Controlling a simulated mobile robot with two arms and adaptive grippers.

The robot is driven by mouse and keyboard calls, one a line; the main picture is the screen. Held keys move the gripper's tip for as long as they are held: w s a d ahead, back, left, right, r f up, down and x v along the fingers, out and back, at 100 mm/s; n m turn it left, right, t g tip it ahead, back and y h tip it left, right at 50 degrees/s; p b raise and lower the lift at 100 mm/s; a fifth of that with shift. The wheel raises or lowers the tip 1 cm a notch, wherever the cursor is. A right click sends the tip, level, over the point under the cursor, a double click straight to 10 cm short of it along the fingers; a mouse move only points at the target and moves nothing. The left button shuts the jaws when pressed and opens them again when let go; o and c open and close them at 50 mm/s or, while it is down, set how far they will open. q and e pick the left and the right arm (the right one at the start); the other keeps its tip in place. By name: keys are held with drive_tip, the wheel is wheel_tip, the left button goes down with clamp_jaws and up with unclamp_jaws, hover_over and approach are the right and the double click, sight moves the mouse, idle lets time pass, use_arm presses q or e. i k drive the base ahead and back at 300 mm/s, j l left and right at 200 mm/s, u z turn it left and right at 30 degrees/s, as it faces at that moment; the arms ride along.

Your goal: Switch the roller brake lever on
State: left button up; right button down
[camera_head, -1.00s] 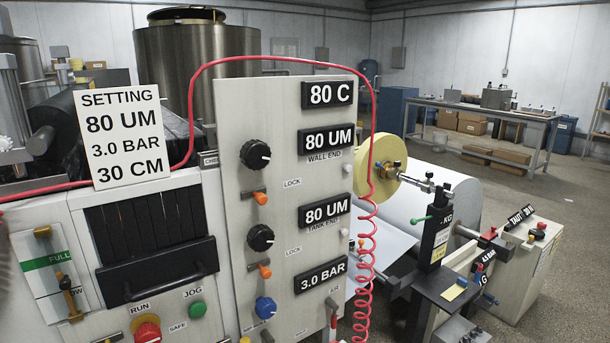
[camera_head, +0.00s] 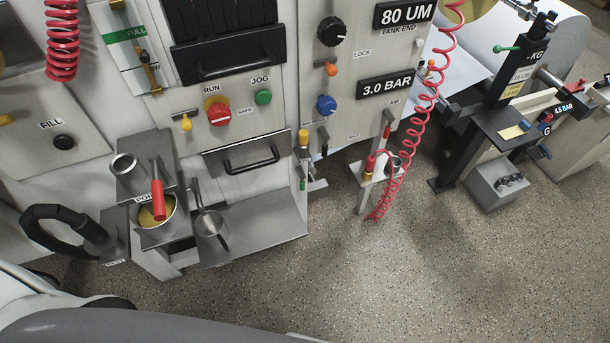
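No label in the head view names a roller brake lever, and I cannot tell which part it is. Several lever-like parts show. A yellow-topped lever (camera_head: 303,140) stands upright at the front panel's lower right edge. A red-handled part (camera_head: 370,166) is on a small stand right of it. A green-knobbed lever (camera_head: 507,48) sticks out from the dark post at the upper right. Neither of my grippers is in view.
The panel carries a red RUN knob (camera_head: 218,112) and a green JOG button (camera_head: 263,97). A pot (camera_head: 172,226) with a red-handled tool and a ladle (camera_head: 211,232) are at the lower left. A coiled red hose (camera_head: 424,118) hangs beside the panel. The speckled floor (camera_head: 350,270) in front is clear.

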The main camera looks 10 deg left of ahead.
sight(300, 173)
drive_tip(key=l+u, duration=0.15)
drive_tip(key=l, duration=1.95)
